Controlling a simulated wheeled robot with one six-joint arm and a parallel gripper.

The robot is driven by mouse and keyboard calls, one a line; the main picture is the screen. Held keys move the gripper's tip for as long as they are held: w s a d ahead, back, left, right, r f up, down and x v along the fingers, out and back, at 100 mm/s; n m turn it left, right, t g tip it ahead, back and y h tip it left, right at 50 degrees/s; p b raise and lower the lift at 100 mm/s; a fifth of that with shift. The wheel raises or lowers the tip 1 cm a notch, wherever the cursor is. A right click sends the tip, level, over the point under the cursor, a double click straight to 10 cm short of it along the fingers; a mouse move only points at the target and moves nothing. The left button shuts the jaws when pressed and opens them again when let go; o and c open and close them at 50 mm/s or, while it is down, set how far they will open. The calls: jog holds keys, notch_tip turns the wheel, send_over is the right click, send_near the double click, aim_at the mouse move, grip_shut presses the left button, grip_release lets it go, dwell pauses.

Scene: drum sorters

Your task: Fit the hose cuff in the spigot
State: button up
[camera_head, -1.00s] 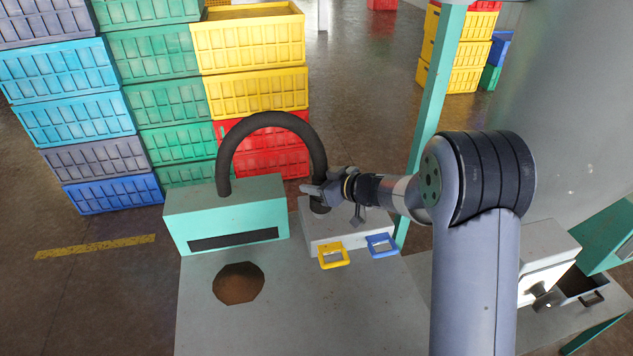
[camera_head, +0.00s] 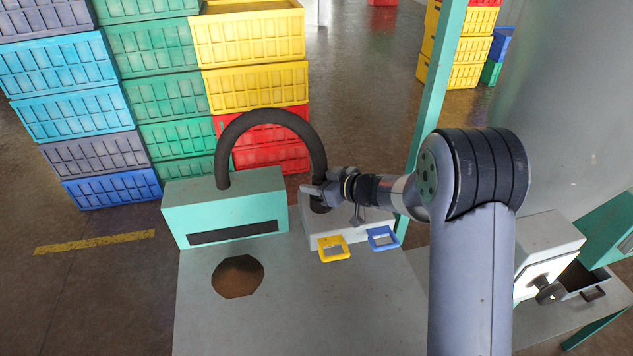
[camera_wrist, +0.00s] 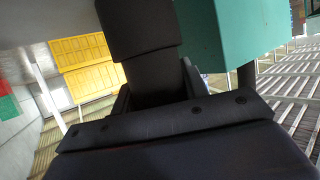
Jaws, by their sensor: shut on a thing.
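A thick black hose (camera_head: 268,116) arches from the top of the teal box (camera_head: 225,205) over to the grey box (camera_head: 340,226) on its right. My gripper (camera_head: 318,192) is shut on the cuff at the hose's right end, just at the top of the grey box. The cuff is mostly hidden by the jaws, and I cannot tell whether it is seated in the spigot. The spigot itself is hidden under the gripper. In the wrist view, the dark cuff (camera_wrist: 150,80) stands between my jaws, with the teal box (camera_wrist: 230,45) behind it.
The grey bench (camera_head: 310,310) has a round brown opening (camera_head: 238,277). A teal post (camera_head: 436,110) rises close behind my arm. Stacked crates (camera_head: 255,90) stand behind.

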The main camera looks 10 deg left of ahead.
jog(key=o, duration=1.1)
jog(key=shift+o, duration=0.2)
jog(key=b+v, duration=0.1)
jog(key=v, duration=0.9)
jog(key=shift+s+d, duration=0.2)
jog(key=shift+d, duration=0.1)
jog(key=shift+a, duration=0.1)
jog(key=p+x, duration=0.1)
jog(key=x, duration=0.9)
jog(key=shift+w+a, duration=0.25)
jog(key=shift+a, duration=0.05)
jog(key=shift+d+r, duration=0.1)
jog(key=shift+r, duration=0.35)
jog(key=shift+s, duration=0.1)
